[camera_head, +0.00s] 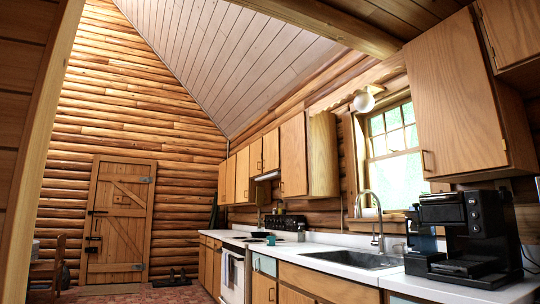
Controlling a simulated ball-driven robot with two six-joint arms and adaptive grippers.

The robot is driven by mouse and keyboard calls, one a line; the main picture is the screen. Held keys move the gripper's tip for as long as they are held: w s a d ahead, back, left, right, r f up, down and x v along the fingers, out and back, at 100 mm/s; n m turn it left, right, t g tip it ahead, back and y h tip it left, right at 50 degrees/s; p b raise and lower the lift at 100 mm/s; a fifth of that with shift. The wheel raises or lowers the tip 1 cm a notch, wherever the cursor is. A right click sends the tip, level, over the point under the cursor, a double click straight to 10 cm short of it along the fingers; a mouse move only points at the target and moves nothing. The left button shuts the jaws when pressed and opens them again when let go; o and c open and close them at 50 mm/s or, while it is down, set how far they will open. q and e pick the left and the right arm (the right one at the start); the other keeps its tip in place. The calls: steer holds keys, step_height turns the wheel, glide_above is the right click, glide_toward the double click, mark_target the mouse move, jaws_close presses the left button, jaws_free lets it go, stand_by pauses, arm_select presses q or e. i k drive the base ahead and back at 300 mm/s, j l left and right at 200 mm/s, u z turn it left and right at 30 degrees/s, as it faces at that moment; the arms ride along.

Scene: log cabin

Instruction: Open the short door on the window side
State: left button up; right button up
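The wall cabinets run along the right wall, left of the window (394,150). Two short wooden doors sit above the range hood (267,176). The short door nearer the window (271,151) looks shut, and so does the short door farther from it (256,157). A taller cabinet door (293,157) stands between them and the window and looks shut. The handles of the short doors are too small to make out clearly. Neither of my grippers is in view.
A counter with a sink (355,260) and a black coffee machine (465,240) runs along the right. The white stove (233,272) is below the hood. A plank door (119,220) is in the far wall. A wooden post (42,150) blocks the left.

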mark_target(271, 160)
steer(key=i+u, duration=0.25)
steer(key=i, duration=5)
